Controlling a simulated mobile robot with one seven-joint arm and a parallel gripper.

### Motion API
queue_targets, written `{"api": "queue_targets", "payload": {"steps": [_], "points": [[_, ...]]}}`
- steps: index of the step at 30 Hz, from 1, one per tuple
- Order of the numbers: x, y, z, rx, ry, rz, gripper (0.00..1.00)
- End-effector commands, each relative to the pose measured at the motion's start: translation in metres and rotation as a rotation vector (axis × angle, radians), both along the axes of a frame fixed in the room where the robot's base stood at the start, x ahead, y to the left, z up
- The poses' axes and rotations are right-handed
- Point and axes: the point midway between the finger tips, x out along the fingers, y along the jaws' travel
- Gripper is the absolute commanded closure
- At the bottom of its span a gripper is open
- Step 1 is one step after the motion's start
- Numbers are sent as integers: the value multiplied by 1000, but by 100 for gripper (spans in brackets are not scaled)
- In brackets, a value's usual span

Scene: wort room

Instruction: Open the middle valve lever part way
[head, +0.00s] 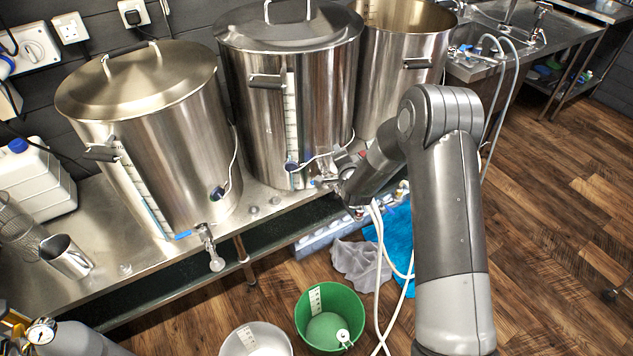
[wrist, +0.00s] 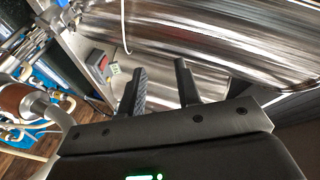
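The middle steel pot (head: 262,115) stands on the bench between two other pots, with a lid and a sight gauge on its front. My gripper (head: 325,181) is at the lower front of this pot, close to its base. In the wrist view my gripper (wrist: 162,72) has its two dark fingers apart, with no object seen between them. A shiny curved steel pot wall (wrist: 220,40) lies beyond the fingertips. I cannot make out the middle valve or its lever in either view; the gripper and arm cover that area in the head view. Contact cannot be told.
The left pot (head: 155,120) has a front tap (head: 207,245) sticking out over the bench edge. The right pot (head: 400,50) stands behind my arm. A green bucket (head: 358,308) and a white bucket (head: 235,345) are on the floor below, beside hanging pale hoses (head: 388,250).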

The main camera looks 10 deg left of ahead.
Motion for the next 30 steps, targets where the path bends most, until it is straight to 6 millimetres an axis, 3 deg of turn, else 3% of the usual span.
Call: {"api": "queue_targets", "payload": {"steps": [1,9,15,18,23,30], "points": [[-2,7,-22,38,1,-3,69],[-24,36,-110,271,-34,-35,69],[-49,44,-160,413,-57,-55,69],[-58,45,-174,454,-66,-61,69],[-61,47,-182,481,-73,-65,69],[-31,59,-181,480,-76,-65,69]]}}
